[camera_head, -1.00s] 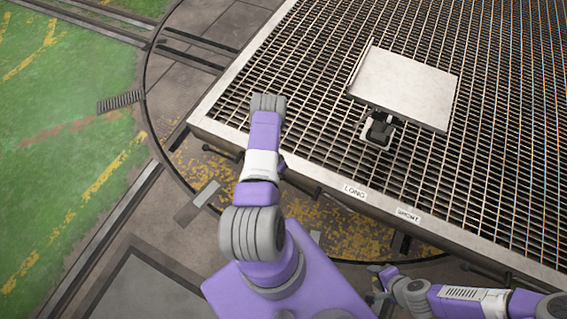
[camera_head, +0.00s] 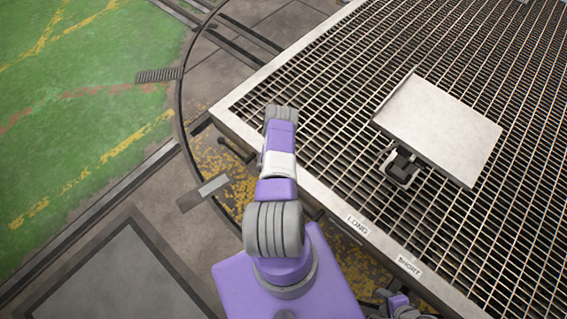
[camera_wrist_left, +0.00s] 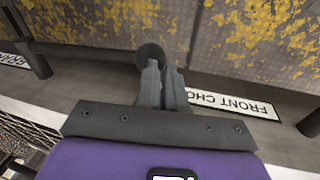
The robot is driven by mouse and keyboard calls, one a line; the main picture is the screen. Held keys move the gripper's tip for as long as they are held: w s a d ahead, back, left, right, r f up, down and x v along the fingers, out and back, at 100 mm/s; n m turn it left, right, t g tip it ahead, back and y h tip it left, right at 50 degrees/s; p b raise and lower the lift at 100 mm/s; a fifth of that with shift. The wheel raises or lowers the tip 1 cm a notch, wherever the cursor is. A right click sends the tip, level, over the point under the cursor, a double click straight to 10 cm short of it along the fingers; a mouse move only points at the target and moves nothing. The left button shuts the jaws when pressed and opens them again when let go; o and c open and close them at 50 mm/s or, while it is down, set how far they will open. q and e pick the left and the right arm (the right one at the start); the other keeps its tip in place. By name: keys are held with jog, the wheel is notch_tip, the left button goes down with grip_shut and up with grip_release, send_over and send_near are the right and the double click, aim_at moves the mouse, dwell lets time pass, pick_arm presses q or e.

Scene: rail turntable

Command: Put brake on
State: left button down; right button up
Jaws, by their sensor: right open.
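In the left wrist view, my left gripper (camera_wrist_left: 161,70) has two grey fingers close together, with a narrow gap. A dark round knob (camera_wrist_left: 150,53) shows at the fingertips; whether they grip it I cannot tell. A label reading "FRONT CHO…" (camera_wrist_left: 235,104) is beside them, partly hidden. In the head view, the left hand is hidden behind its own arm at the platform edge. My right gripper (camera_head: 382,294) is open at the bottom edge, small and partly cut off. A dark rod handle (camera_head: 235,150) sticks out under the platform's edge. I see nothing labelled as a brake.
The grated platform (camera_head: 232,108) fills the right side, with a tilted grey panel (camera_head: 438,125) on a dark mount. Labels LONG (camera_head: 358,226) and SHORT (camera_head: 409,265) are on its rim. A curved rail (camera_head: 183,125) and green floor (camera_head: 90,120) lie left.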

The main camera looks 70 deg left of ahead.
pick_arm(q)
jog(key=shift+s+d+f, duration=0.15)
jog(key=shift+d+f, duration=0.1)
jog(key=shift+f, duration=0.05)
jog(key=s+a+r+p, duration=0.3)
jog(key=a+r, duration=0.3)
jog(key=r, duration=0.6)
jog(key=shift+s+r+p, duration=0.15)
jog(key=shift+r+p, duration=0.2)
jog(key=shift+p, duration=0.5)
jog(key=w+d+r+t+p, duration=0.1)
jog(key=w+d+r, duration=0.3)
jog(key=w+d, duration=0.55)
jog(key=w+d+r+t+p, duration=0.1)
jog(key=w+d+r, duration=0.2)
jog(key=w+d, duration=0.65)
jog(key=s+d+r+g, duration=0.1)
jog(key=d+r, duration=0.3)
jog(key=d, duration=0.3)
jog(key=s+d+r+g+h, duration=0.1)
jog(key=d+r, duration=0.3)
jog(key=d, duration=0.4)
jog(key=s+d+r+g+h, duration=0.1)
jog(key=s+d+r, duration=0.2)
jog(key=d, duration=0.4)
jog(key=shift+d+r+m+p, duration=0.3)
jog(key=shift+r+p, duration=0.1)
jog(key=shift+r, duration=0.05)
